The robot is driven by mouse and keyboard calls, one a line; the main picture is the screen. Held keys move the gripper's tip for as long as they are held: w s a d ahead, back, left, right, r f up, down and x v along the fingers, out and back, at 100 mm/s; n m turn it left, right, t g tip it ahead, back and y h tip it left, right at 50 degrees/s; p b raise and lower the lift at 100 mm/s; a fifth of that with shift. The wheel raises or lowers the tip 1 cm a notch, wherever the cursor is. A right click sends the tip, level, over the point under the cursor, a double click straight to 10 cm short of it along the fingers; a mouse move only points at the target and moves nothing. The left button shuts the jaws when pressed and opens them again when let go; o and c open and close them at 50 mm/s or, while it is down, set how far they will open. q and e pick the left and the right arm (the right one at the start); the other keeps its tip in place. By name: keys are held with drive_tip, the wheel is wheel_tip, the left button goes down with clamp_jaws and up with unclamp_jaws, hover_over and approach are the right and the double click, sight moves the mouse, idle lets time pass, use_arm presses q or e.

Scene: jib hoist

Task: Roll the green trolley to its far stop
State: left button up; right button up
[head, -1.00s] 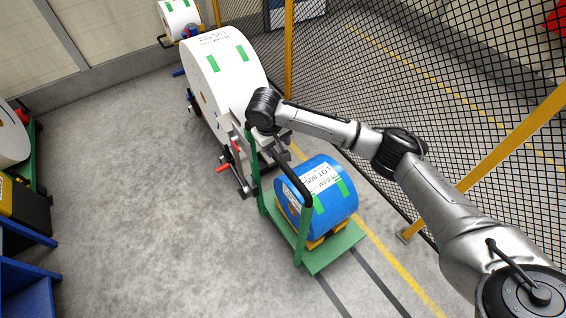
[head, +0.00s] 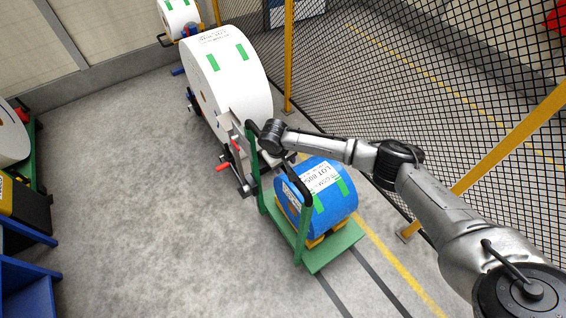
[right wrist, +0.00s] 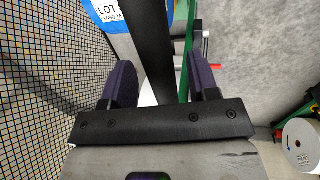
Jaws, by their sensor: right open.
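The green trolley (head: 338,248) stands on the floor in the head view, with a blue roll labelled LOT (head: 335,205) on yellow supports. Two green posts carry its black handle bar (head: 292,183). In the right wrist view the black bar (right wrist: 150,45) runs between the fingers of my right gripper (right wrist: 162,85). The jaws are open, with gaps visible on both sides of the bar. In the head view my right wrist hides part of the handle. My left gripper is not in view. I cannot make out the far stop.
A large white roll (head: 228,75) on a stand with red handles is close behind the trolley. A mesh fence with yellow posts (head: 289,55) runs along the right. Dark floor strips (head: 378,282) lead towards the front.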

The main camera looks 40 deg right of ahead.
clamp_jaws()
idle(0.5)
